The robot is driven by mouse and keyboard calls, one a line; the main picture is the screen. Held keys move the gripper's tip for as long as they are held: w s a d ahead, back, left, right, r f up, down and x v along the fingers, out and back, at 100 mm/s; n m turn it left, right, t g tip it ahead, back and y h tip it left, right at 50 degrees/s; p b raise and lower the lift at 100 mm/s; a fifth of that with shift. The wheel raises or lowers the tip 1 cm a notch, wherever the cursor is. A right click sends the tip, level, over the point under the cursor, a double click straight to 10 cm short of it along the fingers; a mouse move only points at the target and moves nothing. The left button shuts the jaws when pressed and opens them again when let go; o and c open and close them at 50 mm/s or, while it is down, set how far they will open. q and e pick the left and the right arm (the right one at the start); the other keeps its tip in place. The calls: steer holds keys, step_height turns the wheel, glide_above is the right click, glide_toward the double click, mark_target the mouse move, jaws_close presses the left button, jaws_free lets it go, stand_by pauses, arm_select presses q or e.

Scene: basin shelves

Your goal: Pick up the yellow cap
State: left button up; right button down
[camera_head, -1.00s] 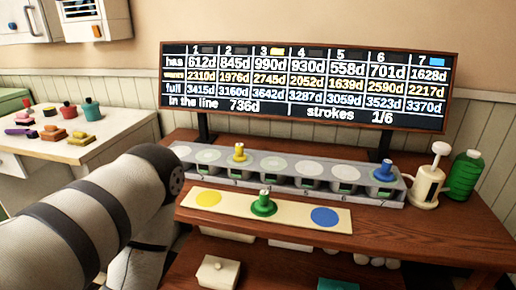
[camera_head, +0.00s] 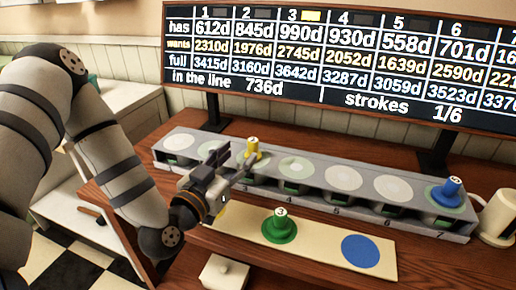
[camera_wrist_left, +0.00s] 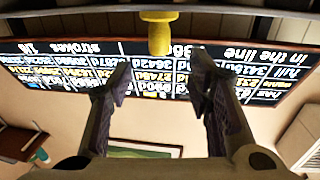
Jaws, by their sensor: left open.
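The yellow cap (camera_head: 253,149) stands upright at position 3 of the long grey rack (camera_head: 455,233). My left gripper (camera_head: 235,166) is open just in front and to the left of the cap, its fingers pointing toward it. In the left wrist view, which looks upside down, the yellow cap (camera_wrist_left: 158,32) shows at top centre, in line with the gap between the two spread fingers (camera_wrist_left: 159,78). Nothing is between the fingers, and they do not visibly touch the cap. My right gripper is not in view.
A green cap (camera_head: 280,226) stands on the cream strip (camera_head: 317,237) in front of the rack, beside a blue disc (camera_head: 360,249). A blue cap (camera_head: 447,191) is at the rack's right end. A white dispenser (camera_head: 498,220) stands farther right. The display board (camera_head: 345,65) rises behind.

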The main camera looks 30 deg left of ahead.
mark_target(250, 146)
arm_select(q)
steer(key=w, duration=0.7)
steer(key=shift+a+f+b, duration=0.3)
steer(key=shift+f+b, duration=0.1)
steer(key=shift+w, duration=0.45)
steer(key=shift+r, duration=0.1)
jaws_close()
